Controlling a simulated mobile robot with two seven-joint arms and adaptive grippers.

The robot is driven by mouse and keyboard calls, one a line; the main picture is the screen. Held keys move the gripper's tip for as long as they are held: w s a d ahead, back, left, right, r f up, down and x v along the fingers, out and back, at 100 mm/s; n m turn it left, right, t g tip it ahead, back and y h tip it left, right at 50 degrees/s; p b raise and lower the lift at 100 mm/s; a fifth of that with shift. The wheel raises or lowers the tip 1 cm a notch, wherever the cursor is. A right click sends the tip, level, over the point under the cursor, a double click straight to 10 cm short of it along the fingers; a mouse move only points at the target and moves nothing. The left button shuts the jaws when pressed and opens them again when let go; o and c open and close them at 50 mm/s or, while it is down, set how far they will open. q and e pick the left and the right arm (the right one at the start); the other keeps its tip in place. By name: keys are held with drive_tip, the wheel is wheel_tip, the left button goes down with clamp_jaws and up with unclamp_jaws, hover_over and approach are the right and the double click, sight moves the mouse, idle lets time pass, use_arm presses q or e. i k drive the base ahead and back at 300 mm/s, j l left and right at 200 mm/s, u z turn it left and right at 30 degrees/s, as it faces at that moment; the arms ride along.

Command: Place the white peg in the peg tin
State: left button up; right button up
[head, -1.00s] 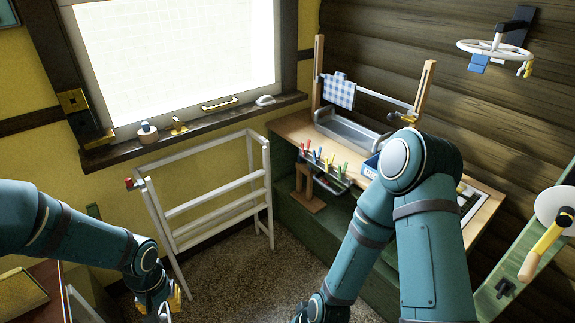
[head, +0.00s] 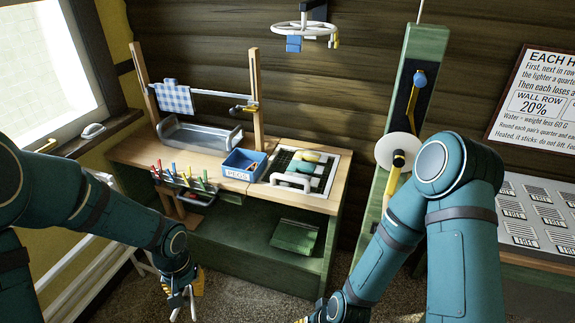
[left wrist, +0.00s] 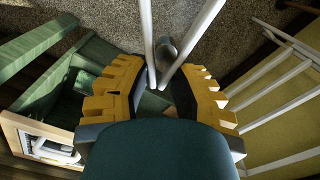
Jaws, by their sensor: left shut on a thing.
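My left gripper (head: 185,297) hangs low at the lower left of the head view, in front of the bench. It is shut on the white peg (head: 190,307), which has two long pale prongs. In the left wrist view the peg (left wrist: 150,50) comes out from between the yellow fingers (left wrist: 153,92), its prongs spreading away in a V. The peg tin is a blue box labelled PEGS (head: 236,174) on the wooden bench top, up and to the right of the gripper. My right arm reaches down at the right; its gripper is below the picture edge.
Coloured pegs (head: 184,177) stand along a holder on the bench's front. A checked cloth (head: 174,98) hangs on a rail between wooden posts. A white drying rack (head: 80,265) stands at the left.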

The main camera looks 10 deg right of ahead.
sight(246, 168)
drive_tip(key=i+j+z, duration=0.1)
drive_tip(key=z, duration=0.25)
drive_tip(key=i+j+z, duration=0.15)
drive_tip(key=z, duration=0.15)
drive_tip(key=i+j+z, duration=0.15)
drive_tip(key=z, duration=0.2)
drive_tip(key=i+j+z, duration=0.1)
drive_tip(key=j, duration=0.25)
drive_tip(key=i+j+z, duration=0.1)
drive_tip(key=i+j, duration=0.2)
drive_tip(key=i+j+z, duration=0.1)
drive_tip(key=j, duration=0.35)
drive_tip(key=i, duration=0.05)
